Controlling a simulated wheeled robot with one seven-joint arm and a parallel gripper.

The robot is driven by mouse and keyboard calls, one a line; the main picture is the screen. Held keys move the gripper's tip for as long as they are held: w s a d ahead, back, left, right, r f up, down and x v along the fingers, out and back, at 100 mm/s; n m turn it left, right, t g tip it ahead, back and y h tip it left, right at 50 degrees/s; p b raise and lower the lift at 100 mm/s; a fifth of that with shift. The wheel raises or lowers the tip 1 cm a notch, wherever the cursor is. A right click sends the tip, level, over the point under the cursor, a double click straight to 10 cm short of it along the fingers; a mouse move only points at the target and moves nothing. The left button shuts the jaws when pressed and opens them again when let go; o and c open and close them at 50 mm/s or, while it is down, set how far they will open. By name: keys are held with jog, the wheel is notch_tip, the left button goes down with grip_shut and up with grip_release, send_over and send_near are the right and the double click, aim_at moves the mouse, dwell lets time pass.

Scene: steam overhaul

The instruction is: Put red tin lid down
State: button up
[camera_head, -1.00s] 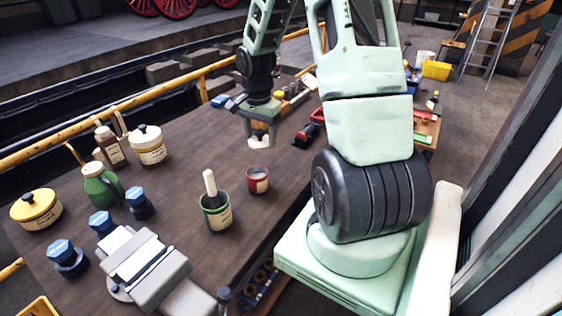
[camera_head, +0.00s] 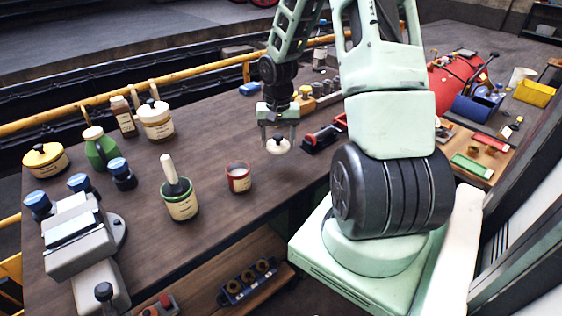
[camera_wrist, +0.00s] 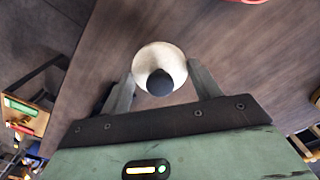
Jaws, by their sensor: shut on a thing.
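My gripper (camera_head: 278,138) is shut on a small round cream lid with a dark knob; the lid (camera_head: 279,147) hangs between the fingertips over the bench. In the wrist view the lid (camera_wrist: 160,60) sits between both fingers, knob towards the camera. I cannot tell whether it touches the bench top. The open red tin (camera_head: 238,178) with a cream label stands on the bench (camera_head: 215,210), left of and nearer than the lid. Only a sliver of red rim shows at the top edge of the wrist view (camera_wrist: 247,1).
A green tin with a brush (camera_head: 180,200) stands left of the red tin. A red and black tool (camera_head: 322,137) lies just right of my gripper. Bottles, a yellow-lidded tin (camera_head: 46,160) and blue-capped jars stand far left. Bare bench surrounds the lid's left and near sides.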

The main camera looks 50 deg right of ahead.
aim_at(278, 166)
notch_tip(278, 166, down, 7)
jog(key=shift+f, duration=0.15)
jog(key=shift+f, duration=0.15)
jog(key=o, duration=1)
jog(key=shift+c, duration=0.2)
